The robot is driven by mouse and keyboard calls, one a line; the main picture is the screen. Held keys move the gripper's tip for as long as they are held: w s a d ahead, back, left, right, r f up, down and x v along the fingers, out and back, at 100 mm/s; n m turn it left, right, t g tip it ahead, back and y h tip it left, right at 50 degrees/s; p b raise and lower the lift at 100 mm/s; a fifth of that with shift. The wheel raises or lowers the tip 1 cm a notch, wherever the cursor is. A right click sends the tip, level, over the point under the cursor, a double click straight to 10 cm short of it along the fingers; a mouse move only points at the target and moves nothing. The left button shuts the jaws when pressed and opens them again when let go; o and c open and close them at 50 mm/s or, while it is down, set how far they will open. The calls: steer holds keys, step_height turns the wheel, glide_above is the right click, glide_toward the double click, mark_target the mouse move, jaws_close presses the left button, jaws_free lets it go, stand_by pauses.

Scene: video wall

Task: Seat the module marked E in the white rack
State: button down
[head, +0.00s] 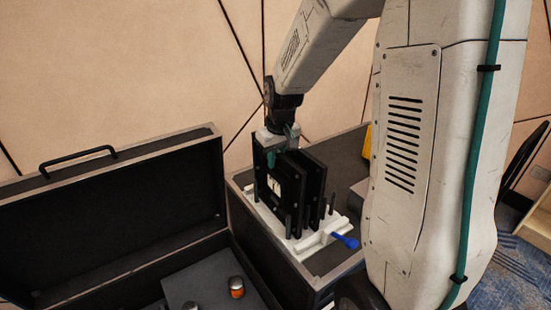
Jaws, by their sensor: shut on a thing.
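The white rack (321,236) sits on the dark top of a case in the head view. Black slab-like modules stand upright at it, with dark posts around them. The near left module (273,206) has a pale label whose mark is too small to read. My gripper (279,150) is at the top edge of this module, shut on it from above. Another black module (314,180) stands close behind to the right. I cannot tell whether the held module's lower edge is fully down in the rack.
A blue-handled lever (345,241) sticks out at the rack's right front. An open black case (120,215) with a raised lid stands at left, holding small capped items (236,287). A yellow object (367,142) is partly hidden behind my arm. The wall is close behind.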

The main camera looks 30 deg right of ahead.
steer(key=shift+f, duration=0.5)
stand_by(0.4)
steer(key=c, duration=0.8)
jaws_free()
steer(key=shift+c, duration=0.2)
steer(key=shift+r, duration=4)
steer(key=shift+s, duration=0.1)
steer(key=s+a+r, duration=0.2)
steer(key=s+a, duration=0.1)
steer(key=s, duration=0.6)
steer(key=s+a+r, duration=0.2)
steer(key=s+a, duration=0.2)
steer(key=s, duration=0.4)
steer(key=s+a+r, duration=0.2)
steer(key=s+a, duration=0.2)
steer(key=s, duration=0.5)
steer(key=shift+s+r, duration=0.15)
steer(key=shift+s, duration=0.15)
